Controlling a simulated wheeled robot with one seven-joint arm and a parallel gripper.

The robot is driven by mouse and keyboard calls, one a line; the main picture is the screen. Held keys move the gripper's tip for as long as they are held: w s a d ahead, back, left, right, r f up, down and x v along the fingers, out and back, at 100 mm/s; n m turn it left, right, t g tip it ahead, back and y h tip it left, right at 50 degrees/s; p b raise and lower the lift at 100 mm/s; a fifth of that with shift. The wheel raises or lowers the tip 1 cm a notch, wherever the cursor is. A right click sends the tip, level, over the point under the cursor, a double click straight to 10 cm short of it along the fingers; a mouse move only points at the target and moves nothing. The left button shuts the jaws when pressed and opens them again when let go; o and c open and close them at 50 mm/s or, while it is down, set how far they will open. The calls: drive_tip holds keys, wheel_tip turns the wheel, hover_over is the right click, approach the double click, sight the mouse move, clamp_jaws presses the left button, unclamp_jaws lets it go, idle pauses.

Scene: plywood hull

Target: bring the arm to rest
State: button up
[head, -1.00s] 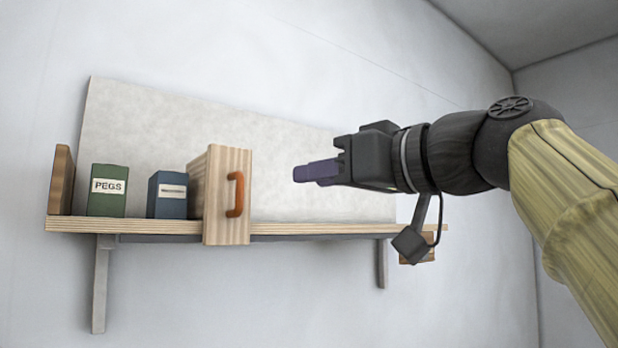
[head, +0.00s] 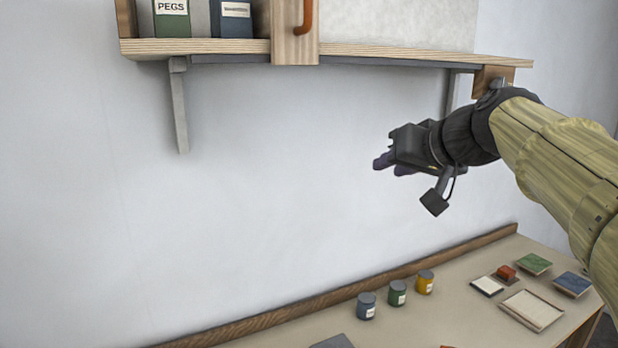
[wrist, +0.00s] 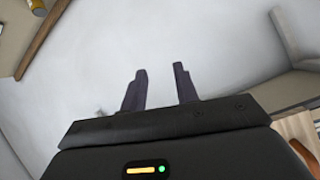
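My gripper (head: 388,163) is in the air in front of the white wall, below the right part of the shelf and above the table. In the wrist view its two dark purple fingers (wrist: 160,88) stand apart with nothing between them, so it is open and empty. My arm reaches in from the right edge of the head view.
The wooden shelf (head: 400,57) hangs above, with a green PEGS box (head: 172,22), a blue box (head: 231,22) and a wooden panel with an orange handle (head: 295,45). Below, the table (head: 460,318) bears several small jars, a red block (head: 506,272) and flat tiles.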

wheel_tip(320, 180, down, 21)
drive_tip(key=s+m+g+h, duration=0.2)
drive_tip(key=g+h, duration=0.1)
drive_tip(key=g, duration=0.1)
drive_tip(key=s+f+g+h, duration=0.1)
drive_tip(key=s+f+g, duration=0.1)
drive_tip(key=s+f, duration=0.5)
drive_tip(key=s+f+n+g+h+p, duration=0.1)
drive_tip(key=s+f+g, duration=0.1)
drive_tip(key=s+f, duration=0.5)
wheel_tip(320, 180, down, 5)
drive_tip(key=shift+s+d+f+g, duration=0.2)
drive_tip(key=shift+d+g, duration=0.1)
drive_tip(key=shift+d, duration=0.15)
idle(0.6)
drive_tip(key=shift+o, duration=0.7)
drive_tip(key=shift+w, duration=0.1)
